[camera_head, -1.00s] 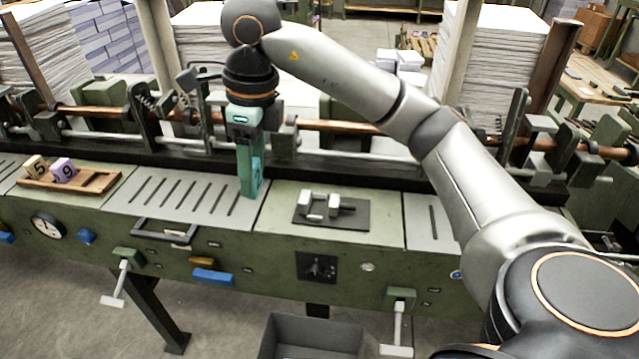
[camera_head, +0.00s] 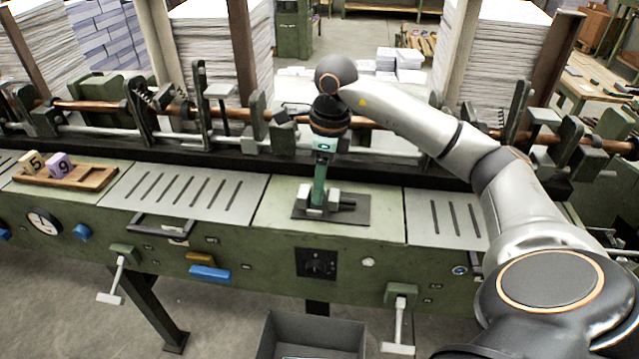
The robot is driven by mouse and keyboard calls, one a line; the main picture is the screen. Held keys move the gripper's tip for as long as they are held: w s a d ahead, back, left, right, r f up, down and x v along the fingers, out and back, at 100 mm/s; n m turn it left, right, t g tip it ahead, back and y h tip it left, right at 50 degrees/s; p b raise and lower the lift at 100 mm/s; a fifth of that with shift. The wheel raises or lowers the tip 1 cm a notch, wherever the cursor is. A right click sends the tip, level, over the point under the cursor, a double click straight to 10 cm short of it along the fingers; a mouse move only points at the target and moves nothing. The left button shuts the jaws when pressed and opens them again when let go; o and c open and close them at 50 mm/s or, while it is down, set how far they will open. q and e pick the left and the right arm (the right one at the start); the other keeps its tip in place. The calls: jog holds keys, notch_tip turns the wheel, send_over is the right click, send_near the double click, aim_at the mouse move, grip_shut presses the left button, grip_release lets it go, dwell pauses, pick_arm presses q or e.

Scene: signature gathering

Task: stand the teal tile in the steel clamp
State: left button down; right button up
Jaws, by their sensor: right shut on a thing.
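The teal tile (camera_head: 319,184) is upright below my right gripper (camera_head: 321,166), which is shut on it. The steel clamp (camera_head: 333,197) sits on a dark plate (camera_head: 352,214) on the green machine top. The tile's lower end is at the clamp's left part, between or just behind its pale blocks. I cannot tell whether it touches the clamp's base. The blocks hide the tile's bottom edge. My left gripper is not in view.
A wooden tray (camera_head: 93,180) with tiles marked 5 (camera_head: 31,162) and 9 (camera_head: 60,165) lies at the left. A slotted plate (camera_head: 185,192) is left of the clamp. A copper-coloured rod (camera_head: 375,124) runs behind. A grey bin (camera_head: 315,332) stands below in front.

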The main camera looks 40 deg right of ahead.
jog(key=shift+f, duration=0.65)
jog(key=shift+f, duration=0.2)
jog(key=o, duration=1.4)
jog(key=shift+r, duration=0.1)
jog(key=shift+c, duration=0.2)
